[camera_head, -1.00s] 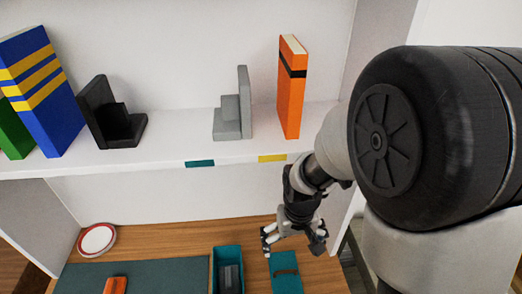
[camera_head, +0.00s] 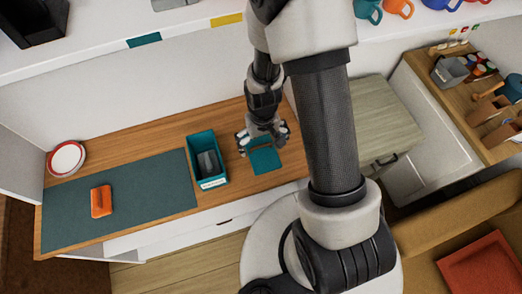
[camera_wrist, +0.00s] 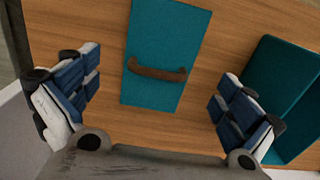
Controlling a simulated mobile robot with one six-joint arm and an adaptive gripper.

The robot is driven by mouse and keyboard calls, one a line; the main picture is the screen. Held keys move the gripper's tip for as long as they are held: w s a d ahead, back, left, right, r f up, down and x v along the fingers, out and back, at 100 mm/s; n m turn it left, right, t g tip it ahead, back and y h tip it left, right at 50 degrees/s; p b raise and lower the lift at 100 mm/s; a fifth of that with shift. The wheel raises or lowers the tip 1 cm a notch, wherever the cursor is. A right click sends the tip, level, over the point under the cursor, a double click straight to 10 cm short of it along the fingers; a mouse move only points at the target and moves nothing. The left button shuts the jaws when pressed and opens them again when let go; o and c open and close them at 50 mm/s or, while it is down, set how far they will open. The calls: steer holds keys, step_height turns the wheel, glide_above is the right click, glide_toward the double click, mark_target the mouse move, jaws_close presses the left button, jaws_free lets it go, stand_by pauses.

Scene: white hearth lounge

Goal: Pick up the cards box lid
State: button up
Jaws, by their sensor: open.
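The cards box lid (camera_head: 265,160) is a flat teal panel lying on the wooden desk, right of the teal cards box (camera_head: 197,146). In the wrist view the lid (camera_wrist: 165,50) shows a brown curved handle (camera_wrist: 157,70) across its middle. The open teal box (camera_wrist: 275,85) stands at the right there; in the head view a dark grey item lies inside it. My gripper (camera_head: 263,136) is over the lid's far end in the head view. In the wrist view its open fingers (camera_wrist: 155,95) are wide apart on either side of the lid, with nothing between them held.
A dark green mat (camera_head: 130,205) with an orange object (camera_head: 101,201) covers the desk's left part. A red-rimmed plate (camera_head: 66,159) lies at the back left. A shelf (camera_head: 190,35) runs above the desk. A grey-topped cabinet (camera_head: 375,120) stands to the right.

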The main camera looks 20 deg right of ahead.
mark_target(262, 147)
steer(key=f, duration=0.1)
steer(key=f+b, duration=0.1)
steer(key=f, duration=0.1)
steer(key=f+b, duration=0.1)
steer(key=f, duration=0.1)
steer(key=shift+w+f, duration=0.2)
steer(key=shift+w, duration=0.1)
steer(key=shift+c, duration=0.4)
steer(key=c, duration=1)
steer(key=shift+r, duration=0.1)
